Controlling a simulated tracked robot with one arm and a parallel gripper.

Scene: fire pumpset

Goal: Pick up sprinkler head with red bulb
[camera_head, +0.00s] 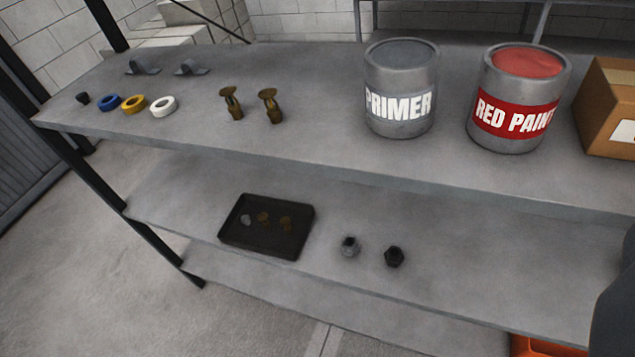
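Two brass sprinkler heads stand upright on the upper shelf, a left one (232,104) and a right one (270,106), a short gap apart. Their bulbs are too small to tell the colour. No red bulb can be made out. My gripper's fingers are not in view.
The upper shelf (330,150) holds a primer can (401,105), a red paint can (518,118), a cardboard box (606,95), tape rolls (134,105) and two grey brackets (190,69). Two dark fittings (394,257) sit on the lower shelf. Black posts (150,240) flank the left end.

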